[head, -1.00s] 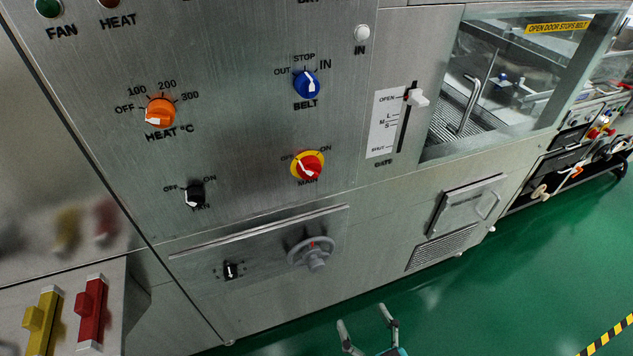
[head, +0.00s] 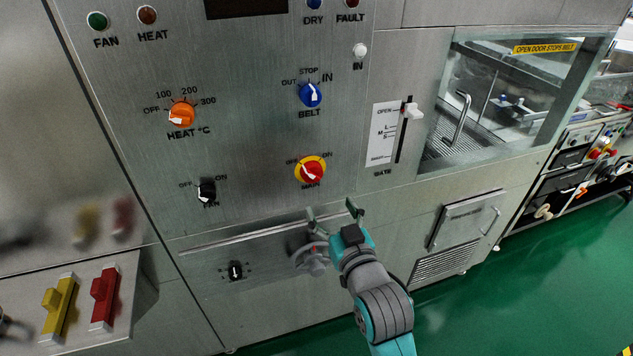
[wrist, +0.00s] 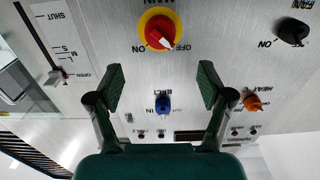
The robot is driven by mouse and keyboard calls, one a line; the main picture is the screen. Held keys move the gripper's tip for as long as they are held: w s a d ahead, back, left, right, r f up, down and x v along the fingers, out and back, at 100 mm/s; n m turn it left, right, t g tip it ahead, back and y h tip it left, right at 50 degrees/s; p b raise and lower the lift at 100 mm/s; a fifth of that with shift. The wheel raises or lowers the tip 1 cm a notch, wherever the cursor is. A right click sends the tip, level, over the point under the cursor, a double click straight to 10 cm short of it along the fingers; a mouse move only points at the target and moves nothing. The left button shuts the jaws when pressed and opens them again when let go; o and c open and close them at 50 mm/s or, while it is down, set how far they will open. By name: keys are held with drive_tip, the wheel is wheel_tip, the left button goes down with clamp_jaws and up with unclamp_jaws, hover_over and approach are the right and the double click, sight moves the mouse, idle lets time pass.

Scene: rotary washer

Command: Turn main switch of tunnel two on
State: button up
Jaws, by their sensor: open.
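The main switch (head: 310,171) is a red knob on a yellow round plate on the steel panel, labelled MAIN, with OFF to its left and ON to its right. It also shows in the wrist view (wrist: 160,30), which is upside down; there its white pointer is turned toward the OFF label. My gripper (head: 331,209) is open and empty, just below and slightly right of the switch in the head view. In the wrist view my gripper's two fingers (wrist: 161,73) stand wide apart, with the switch beyond them near the top edge. They do not appear to touch it.
Close by are the blue belt knob (head: 310,95), the black fan knob (head: 207,191), the orange heat knob (head: 181,115) and the white gate lever (head: 413,111). A long rail (head: 245,237) and a grey handwheel (head: 309,258) lie below the switch.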

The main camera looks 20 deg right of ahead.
sight(315, 178)
drive_tip(key=w, duration=1.1)
drive_tip(key=c, duration=1.2)
